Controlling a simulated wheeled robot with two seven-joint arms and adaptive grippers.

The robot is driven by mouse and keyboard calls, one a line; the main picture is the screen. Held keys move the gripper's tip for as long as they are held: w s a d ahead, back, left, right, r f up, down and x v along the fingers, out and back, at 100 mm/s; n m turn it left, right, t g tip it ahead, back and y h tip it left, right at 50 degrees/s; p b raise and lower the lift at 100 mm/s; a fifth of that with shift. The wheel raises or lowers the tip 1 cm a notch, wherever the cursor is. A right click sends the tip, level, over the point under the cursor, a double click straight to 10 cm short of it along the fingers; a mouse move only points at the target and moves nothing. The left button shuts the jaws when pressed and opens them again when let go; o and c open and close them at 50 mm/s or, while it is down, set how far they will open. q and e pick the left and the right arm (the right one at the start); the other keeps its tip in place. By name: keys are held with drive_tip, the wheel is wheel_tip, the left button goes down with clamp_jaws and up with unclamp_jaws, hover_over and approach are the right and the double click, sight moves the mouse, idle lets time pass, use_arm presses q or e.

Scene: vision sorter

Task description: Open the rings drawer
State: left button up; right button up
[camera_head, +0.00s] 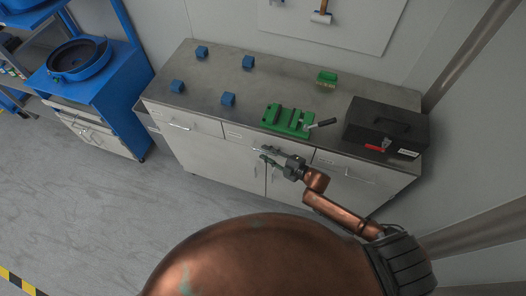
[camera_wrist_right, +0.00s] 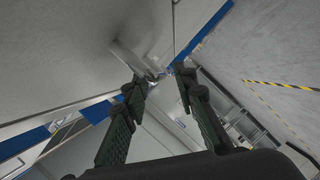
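The grey cabinet has a row of drawers under its top: a left drawer (camera_head: 200,125), a middle drawer (camera_head: 235,136) and a right drawer (camera_head: 325,160). Their small labels are too small to read, so I cannot tell which one is the rings drawer. My right gripper (camera_head: 268,154) is in front of the middle drawer, by its handle. In the right wrist view my right gripper (camera_wrist_right: 160,80) has its fingers apart, with a metal bar handle (camera_wrist_right: 130,58) just beyond the fingertips. I cannot tell whether they touch. My left gripper is out of view.
On the cabinet top are several blue cubes (camera_head: 228,99), a green block fixture (camera_head: 280,119), a small green box (camera_head: 327,78) and a black toolbox (camera_head: 385,125). A blue machine (camera_head: 95,75) stands at left. The floor in front is clear.

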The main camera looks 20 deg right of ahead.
drive_tip(key=shift+x, duration=1.15)
drive_tip(key=shift+c, duration=0.7)
clamp_jaws()
